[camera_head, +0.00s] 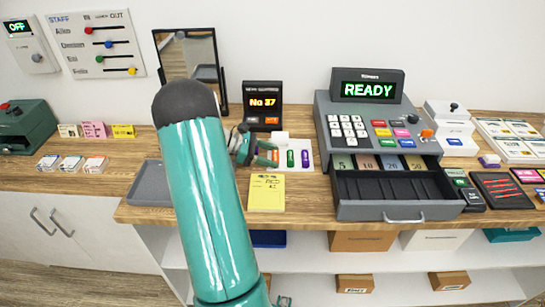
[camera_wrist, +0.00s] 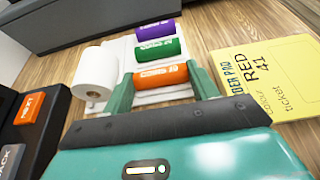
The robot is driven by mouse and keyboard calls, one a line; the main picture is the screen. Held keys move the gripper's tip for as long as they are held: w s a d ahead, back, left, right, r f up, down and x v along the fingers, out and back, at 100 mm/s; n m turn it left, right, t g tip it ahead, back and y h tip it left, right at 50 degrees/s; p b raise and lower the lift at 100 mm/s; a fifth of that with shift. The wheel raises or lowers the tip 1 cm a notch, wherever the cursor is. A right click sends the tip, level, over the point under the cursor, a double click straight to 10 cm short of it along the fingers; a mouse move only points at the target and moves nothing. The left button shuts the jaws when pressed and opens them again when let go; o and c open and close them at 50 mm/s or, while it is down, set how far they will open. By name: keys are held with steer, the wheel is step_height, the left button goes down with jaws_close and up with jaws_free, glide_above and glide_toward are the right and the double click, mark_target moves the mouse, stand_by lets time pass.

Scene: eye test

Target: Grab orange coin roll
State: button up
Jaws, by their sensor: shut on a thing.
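The orange coin roll (camera_wrist: 160,76) lies between the two green fingers of my gripper (camera_wrist: 160,73) in the wrist view. The fingers press on its two ends, and it sits low over a white tray (camera_wrist: 183,93). A green coin roll (camera_wrist: 158,49) and a purple coin roll (camera_wrist: 156,29) lie beyond it on the tray, apart from my fingers. In the head view my gripper (camera_head: 262,153) is at the left edge of the tray, beside the green roll (camera_head: 291,158) and purple roll (camera_head: 305,158). The orange roll is mostly hidden there.
A yellow pad (camera_wrist: 265,80) lies to the right. A dark box with an orange button (camera_wrist: 39,108) is at left. The cash register (camera_head: 375,130) has its drawer open.

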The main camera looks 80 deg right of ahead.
steer(key=shift+r, duration=0.4)
step_height(320, 180, up, 2)
steer(key=shift+r, duration=0.1)
steer(key=s+a+r, duration=0.6)
steer(key=a+r, duration=0.4)
steer(key=a, duration=0.2)
steer(key=shift+s+a, duration=0.2)
steer(key=shift+s, duration=0.1)
